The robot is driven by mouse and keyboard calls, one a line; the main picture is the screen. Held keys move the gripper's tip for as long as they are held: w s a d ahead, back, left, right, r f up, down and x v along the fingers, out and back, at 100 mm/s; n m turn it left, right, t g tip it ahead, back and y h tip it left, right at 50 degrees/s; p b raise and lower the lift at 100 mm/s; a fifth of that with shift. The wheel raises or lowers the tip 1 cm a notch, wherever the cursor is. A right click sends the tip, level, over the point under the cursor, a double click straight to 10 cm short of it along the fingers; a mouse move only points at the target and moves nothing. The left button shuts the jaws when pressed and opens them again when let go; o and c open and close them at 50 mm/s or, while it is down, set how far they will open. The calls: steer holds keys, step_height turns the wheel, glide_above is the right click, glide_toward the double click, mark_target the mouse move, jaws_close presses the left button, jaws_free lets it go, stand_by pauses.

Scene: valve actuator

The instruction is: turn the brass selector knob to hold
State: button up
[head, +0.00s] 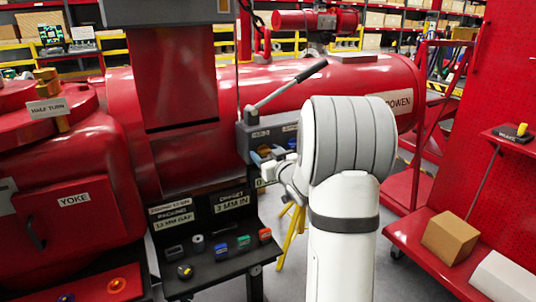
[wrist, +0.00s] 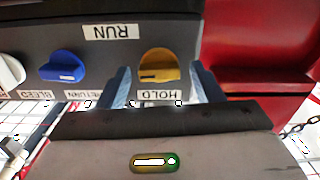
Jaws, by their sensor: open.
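The brass selector knob (wrist: 158,64) shows in the wrist view on the dark panel (wrist: 215,45), with a dark mark low on its face. An upside-down HOLD label (wrist: 158,96) sits just below it, and an upside-down RUN label (wrist: 110,32) sits up and to its left. My gripper (wrist: 161,78) is open, with one bluish finger at each side of the knob. I cannot tell whether the fingers touch it. In the head view my gripper (head: 268,172) is at the front of the grey lever box (head: 258,138), and my arm hides part of that box.
A blue knob (wrist: 63,67) and a white knob (wrist: 10,72) sit left of the brass one, near RETURN and BLEED labels. A lever handle (head: 290,84) rises from the box. A dark shelf (head: 215,268) with small parts stands lower left. A red cart (head: 430,235) stands right.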

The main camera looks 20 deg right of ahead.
steer(key=shift+c, duration=0.6)
steer(key=c, duration=0.9)
steer(key=shift+f+n+b, duration=0.15)
steer(key=shift+n+b, duration=0.15)
steer(key=shift+b, duration=0.35)
steer(key=n+b, duration=0.1)
steer(key=b, duration=0.1)
steer(key=n+b, duration=0.1)
steer(key=b, duration=0.1)
steer(key=shift+a+f+n, duration=0.1)
steer(key=shift+f+n, duration=0.1)
steer(key=shift+n, duration=0.2)
steer(key=n+b, duration=0.3)
steer(key=b, duration=0.2)
steer(key=shift+n, duration=0.3)
steer(key=shift+a+r+n+b, duration=0.1)
steer(key=shift+n+b, duration=4.15)
steer(key=shift+n, duration=0.25)
